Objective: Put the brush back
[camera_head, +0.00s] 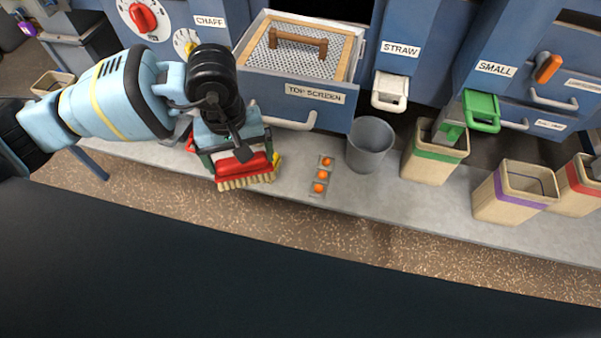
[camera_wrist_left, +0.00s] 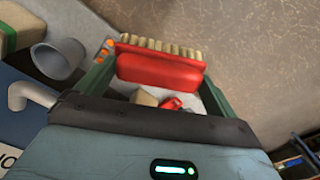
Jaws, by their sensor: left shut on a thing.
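The brush has a red body and pale tan bristles. In the head view the brush (camera_head: 243,166) is at the front edge of the grey bench, left of the middle, bristles facing the near side. My left gripper (camera_head: 238,158) is shut on it. In the left wrist view the brush (camera_wrist_left: 160,69) lies between the two green fingers of the left gripper (camera_wrist_left: 155,80). Whether the brush touches the bench is hard to tell. Part of a red thing and a yellow thing show behind the gripper, mostly hidden. My right gripper is not in view.
A drawer marked TOP SCREEN (camera_head: 316,92) stands open behind the bench. A grey bucket (camera_head: 370,145) and an orange-dotted plate (camera_head: 321,176) are right of the brush. A green-banded bin (camera_head: 434,165) and a purple-banded bin (camera_head: 513,192) stand farther right.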

